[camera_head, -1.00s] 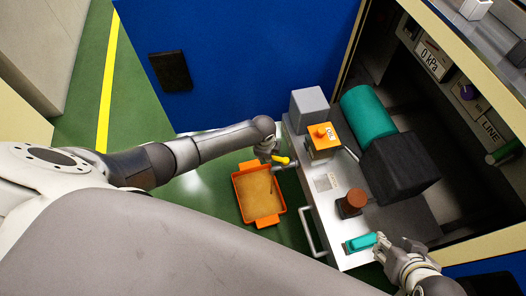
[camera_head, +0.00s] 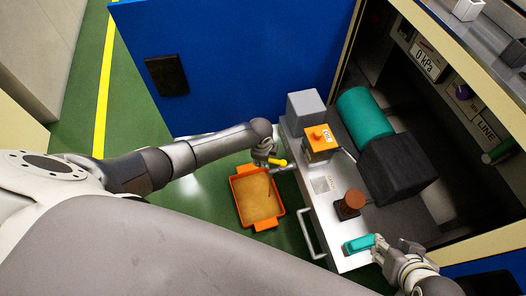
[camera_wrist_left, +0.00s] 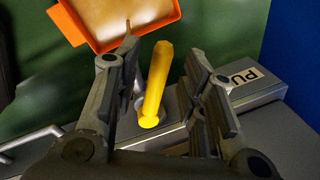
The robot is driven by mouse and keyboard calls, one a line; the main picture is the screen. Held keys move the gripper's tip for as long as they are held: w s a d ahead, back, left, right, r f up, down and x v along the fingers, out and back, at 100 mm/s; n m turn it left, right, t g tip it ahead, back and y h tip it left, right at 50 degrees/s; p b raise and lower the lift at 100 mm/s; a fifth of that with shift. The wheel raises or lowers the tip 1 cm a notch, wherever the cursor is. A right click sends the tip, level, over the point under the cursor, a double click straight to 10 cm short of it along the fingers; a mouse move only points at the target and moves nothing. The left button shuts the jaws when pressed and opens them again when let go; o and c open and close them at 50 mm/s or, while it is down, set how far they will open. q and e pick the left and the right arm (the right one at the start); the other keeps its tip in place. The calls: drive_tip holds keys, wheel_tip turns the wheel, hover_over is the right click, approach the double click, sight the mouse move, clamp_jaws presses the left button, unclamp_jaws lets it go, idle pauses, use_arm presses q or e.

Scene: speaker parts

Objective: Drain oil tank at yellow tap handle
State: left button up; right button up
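The yellow tap handle (camera_head: 278,162) sticks out from the left side of the metal cart, above an orange tray (camera_head: 236,205). In the left wrist view the handle (camera_wrist_left: 155,80) lies between the fingers of my left gripper (camera_wrist_left: 160,85), with a gap on each side. That gripper is open around it. A thin dark line (camera_head: 269,188) shows over the tan inside of the tray; a thin brown streak (camera_wrist_left: 127,26) also shows there in the left wrist view. My right gripper (camera_head: 377,247) is at the right end of a teal handle (camera_head: 359,243); its grip is unclear.
A blue panel (camera_head: 235,60) stands behind. Green floor is clear left of the tray.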

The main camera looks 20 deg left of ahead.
use_arm(q)
wheel_tip(320, 180, up, 11)
drive_tip(key=s, duration=0.2)
drive_tip(key=shift+d+r, duration=0.2)
drive_tip(key=shift+s, duration=0.1)
idle(0.4)
